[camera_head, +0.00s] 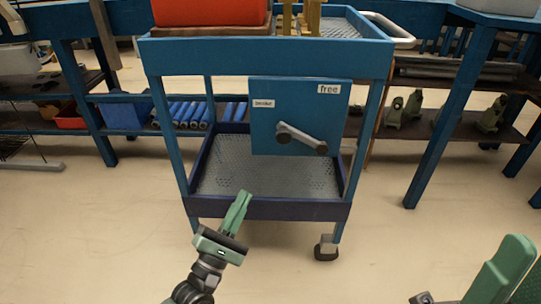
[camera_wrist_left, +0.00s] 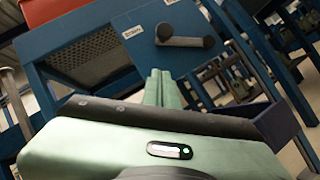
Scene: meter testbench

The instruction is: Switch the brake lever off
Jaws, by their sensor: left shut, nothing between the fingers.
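The brake lever (camera_head: 300,138) is a grey bar with a dark knob at its right end, on a blue panel (camera_head: 290,108) of a blue cart. It points right and slightly down from its pivot. A "free" label (camera_head: 329,89) is at the panel's upper right; another label, seemingly "brake" (camera_head: 263,104), is at the left. In the left wrist view the lever (camera_wrist_left: 186,41) is beyond the fingertips. My left gripper (camera_head: 243,195) is shut and empty, below and left of the lever, apart from it. Green parts of my right arm (camera_head: 500,272) show at the lower right; its fingers are unclear.
The cart's lower mesh shelf (camera_head: 225,178) lies behind the left gripper, and a caster (camera_head: 326,248) stands at its front right. A red box (camera_head: 210,12) sits on top. Blue racks flank the cart. The floor in front is clear.

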